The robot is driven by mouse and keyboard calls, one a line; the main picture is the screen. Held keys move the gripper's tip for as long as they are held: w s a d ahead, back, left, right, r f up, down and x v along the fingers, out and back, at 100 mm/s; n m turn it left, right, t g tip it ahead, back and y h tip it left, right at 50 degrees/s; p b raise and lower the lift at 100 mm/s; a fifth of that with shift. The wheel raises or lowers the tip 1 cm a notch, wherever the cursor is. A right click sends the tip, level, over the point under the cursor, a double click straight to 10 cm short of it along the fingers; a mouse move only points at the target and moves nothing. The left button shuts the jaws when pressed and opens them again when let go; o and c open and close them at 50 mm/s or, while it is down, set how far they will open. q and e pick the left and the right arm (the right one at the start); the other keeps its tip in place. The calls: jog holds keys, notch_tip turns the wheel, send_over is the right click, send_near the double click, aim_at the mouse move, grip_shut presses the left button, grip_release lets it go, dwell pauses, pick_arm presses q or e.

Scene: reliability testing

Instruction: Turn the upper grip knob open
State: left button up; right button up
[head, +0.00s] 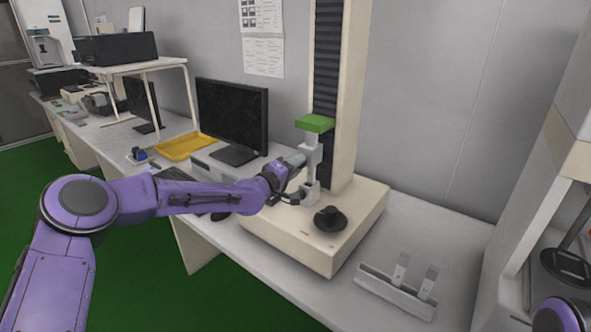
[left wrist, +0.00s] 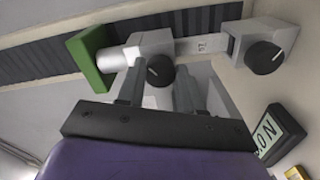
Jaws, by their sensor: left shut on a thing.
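The upper grip (head: 313,155) hangs under a green block (head: 315,123) in front of the tester's column. In the left wrist view the picture is turned, with the green block (left wrist: 88,58) at the left. The dark upper grip knob (left wrist: 160,70), with a white mark on its face, sits between the two fingertips of my left gripper (left wrist: 158,82). My left gripper (head: 296,178) is shut on this knob, its fingers on either side. The lower grip's dark knob (left wrist: 265,57) is free, to the right. In the head view my gripper hides the upper knob.
A stand with two pale strips (head: 396,290) lies at the right. A monitor (head: 232,115) and a yellow tray (head: 186,146) are at the left. A small display (left wrist: 280,132) shows near my gripper.

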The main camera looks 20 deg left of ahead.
pick_arm(q)
jog(key=shift+n+b, duration=3.55)
jog(key=shift+n, duration=1.85)
jog(key=o, duration=1)
jog(key=shift+o, duration=0.2)
jog(key=v, duration=1)
jog(key=shift+s+b, duration=0.25)
jog(key=shift+b, duration=0.15)
